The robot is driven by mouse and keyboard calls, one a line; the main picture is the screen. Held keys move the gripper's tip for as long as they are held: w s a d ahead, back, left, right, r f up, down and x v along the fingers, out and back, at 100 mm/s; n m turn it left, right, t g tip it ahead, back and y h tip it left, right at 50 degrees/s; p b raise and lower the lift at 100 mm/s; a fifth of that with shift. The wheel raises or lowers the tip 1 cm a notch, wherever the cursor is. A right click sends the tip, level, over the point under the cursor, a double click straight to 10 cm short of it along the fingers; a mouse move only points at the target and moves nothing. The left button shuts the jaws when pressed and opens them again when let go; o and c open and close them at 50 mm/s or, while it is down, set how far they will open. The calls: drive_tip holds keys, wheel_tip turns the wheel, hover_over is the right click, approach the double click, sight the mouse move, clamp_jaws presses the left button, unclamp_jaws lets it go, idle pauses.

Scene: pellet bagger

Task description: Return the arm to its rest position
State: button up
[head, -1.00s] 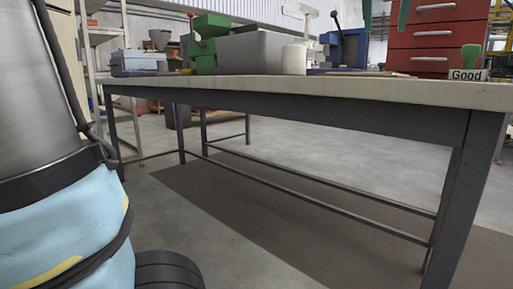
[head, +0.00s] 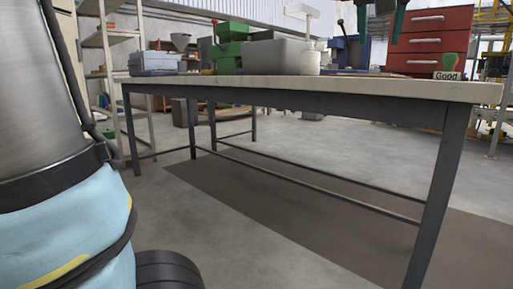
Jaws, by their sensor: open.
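The tips of my gripper (head: 381,30) show at the top right edge, as two dark green fingers hanging down with a gap between them. It looks open, with nothing visible between the fingers. The fingers appear above the far right part of the workbench (head: 300,91), in front of the red drawer cabinet (head: 432,42). I cannot tell their exact distance from either.
A shelf rack (head: 108,36) stands behind left. The floor (head: 245,235) before the bench is clear.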

drive_tip(key=w+a+f+g+y+p, duration=0.1)
drive_tip(key=w+a+f+g, duration=0.1)
drive_tip(key=a+f, duration=0.45)
drive_tip(key=w+a+f+n+g+y, duration=0.1)
drive_tip(key=w+a+f+y, duration=0.15)
drive_tip(key=f, duration=0.65)
drive_tip(key=w+a+f+g+y+p, duration=0.1)
drive_tip(key=w+a+f+g, duration=0.1)
drive_tip(key=a+f, duration=0.5)
drive_tip(key=s+a+f+n+g+p, duration=0.1)
drive_tip(key=s+a+f+n+g, duration=0.1)
drive_tip(key=s+a+f, duration=0.4)
drive_tip(key=s+a+f+n+g+p, duration=0.1)
drive_tip(key=s+a+f+n+g, duration=0.1)
drive_tip(key=a+f, duration=0.65)
wheel_tip(320, 180, up, 38)
drive_tip(key=w+d+p, duration=0.1)
drive_tip(key=p, duration=3.6)
drive_tip(key=shift+d+f+m+t+p, duration=0.15)
drive_tip(key=shift+f+m+t+p, duration=0.1)
drive_tip(key=shift+m+t+p, duration=0.1)
